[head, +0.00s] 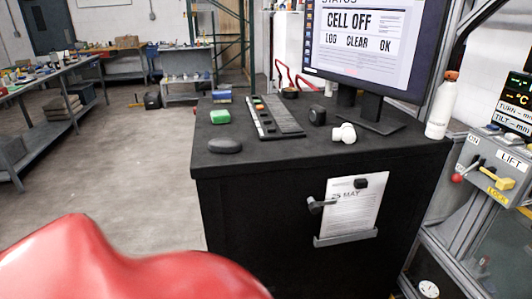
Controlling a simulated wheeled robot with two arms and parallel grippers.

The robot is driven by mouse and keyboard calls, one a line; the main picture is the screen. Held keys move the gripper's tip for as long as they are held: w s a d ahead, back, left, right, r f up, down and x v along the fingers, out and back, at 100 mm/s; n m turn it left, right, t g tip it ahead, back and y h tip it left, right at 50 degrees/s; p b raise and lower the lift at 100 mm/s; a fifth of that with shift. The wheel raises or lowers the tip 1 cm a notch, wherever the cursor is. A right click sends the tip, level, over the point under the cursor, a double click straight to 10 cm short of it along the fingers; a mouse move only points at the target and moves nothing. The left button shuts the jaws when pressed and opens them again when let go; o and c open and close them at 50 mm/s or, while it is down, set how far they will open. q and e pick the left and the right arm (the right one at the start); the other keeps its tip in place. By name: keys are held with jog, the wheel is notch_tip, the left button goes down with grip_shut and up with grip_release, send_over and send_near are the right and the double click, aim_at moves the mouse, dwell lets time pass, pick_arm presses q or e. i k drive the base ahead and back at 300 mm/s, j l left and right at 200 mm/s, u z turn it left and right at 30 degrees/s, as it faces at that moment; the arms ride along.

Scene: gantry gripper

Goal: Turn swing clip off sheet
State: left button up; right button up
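A white printed sheet (352,212) hangs upright on the front face of a black cabinet (250,225). A dark grey swing clip (321,203) sits at the sheet's left side. Its rounded end lies to the left of the sheet and its arm reaches right, over the sheet's left edge. A small black block (361,183) sits on the sheet near its top. The sheet's lower edge meets a grey ledge (345,238). Neither of my grippers is in view.
A lift control panel (500,160) is further right. Floor left of the cabinet is clear.

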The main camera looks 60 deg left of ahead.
aim_at(315, 208)
jog(key=k+u, duration=0.1)
jog(key=u, duration=1.25)
